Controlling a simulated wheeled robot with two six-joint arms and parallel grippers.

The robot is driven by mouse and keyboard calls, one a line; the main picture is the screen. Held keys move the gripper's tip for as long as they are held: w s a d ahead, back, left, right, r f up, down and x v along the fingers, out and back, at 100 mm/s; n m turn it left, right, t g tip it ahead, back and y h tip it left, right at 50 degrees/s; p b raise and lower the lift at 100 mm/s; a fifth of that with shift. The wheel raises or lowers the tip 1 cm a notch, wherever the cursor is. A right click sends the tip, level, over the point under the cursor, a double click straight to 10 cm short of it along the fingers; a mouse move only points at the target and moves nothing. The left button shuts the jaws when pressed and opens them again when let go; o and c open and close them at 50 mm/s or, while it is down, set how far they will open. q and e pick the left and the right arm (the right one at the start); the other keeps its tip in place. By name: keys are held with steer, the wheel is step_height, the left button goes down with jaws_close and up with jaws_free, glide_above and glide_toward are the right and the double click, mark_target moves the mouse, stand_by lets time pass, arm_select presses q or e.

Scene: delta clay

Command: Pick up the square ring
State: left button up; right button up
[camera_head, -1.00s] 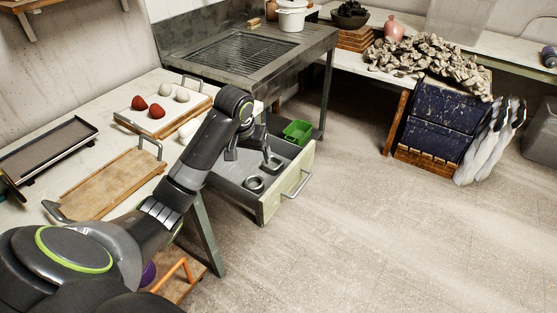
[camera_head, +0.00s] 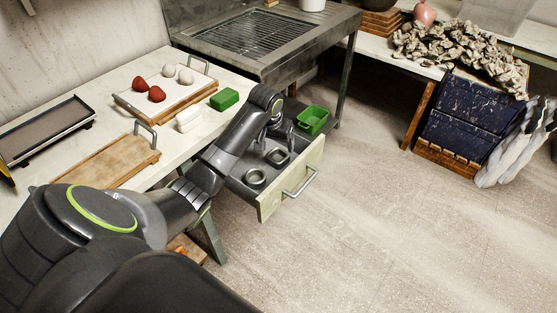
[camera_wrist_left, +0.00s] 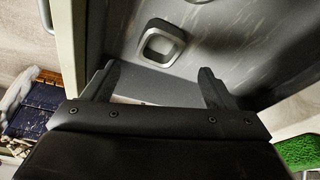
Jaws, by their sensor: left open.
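The square ring (camera_head: 280,162) is grey with rounded corners and lies in the open drawer. It also shows in the left wrist view (camera_wrist_left: 148,45), flat on the drawer floor just beyond the fingertips. My left gripper (camera_head: 277,144) points down over the drawer by the square ring. Its two fingers (camera_wrist_left: 155,84) stand wide apart with nothing between them, and the ring is not gripped. In the head view the fingers partly cover the ring's far side. My right gripper is not seen.
A round grey ring (camera_head: 255,178) lies nearby in the drawer. The drawer front (camera_head: 303,176) has a handle. A green block (camera_head: 224,99) and a white block (camera_head: 189,119) lie on the table.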

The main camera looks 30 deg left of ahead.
mark_target(279, 159)
arm_select(q)
steer(key=x, duration=0.3)
steer(key=shift+f, duration=0.1)
steer(key=b+x, duration=0.1)
steer(key=x, duration=0.3)
steer(key=shift+w+f, duration=0.3)
steer(key=shift+f, duration=0.05)
steer(key=shift+c, duration=1)
steer(key=c, duration=0.7)
steer(key=shift+c, duration=1.2)
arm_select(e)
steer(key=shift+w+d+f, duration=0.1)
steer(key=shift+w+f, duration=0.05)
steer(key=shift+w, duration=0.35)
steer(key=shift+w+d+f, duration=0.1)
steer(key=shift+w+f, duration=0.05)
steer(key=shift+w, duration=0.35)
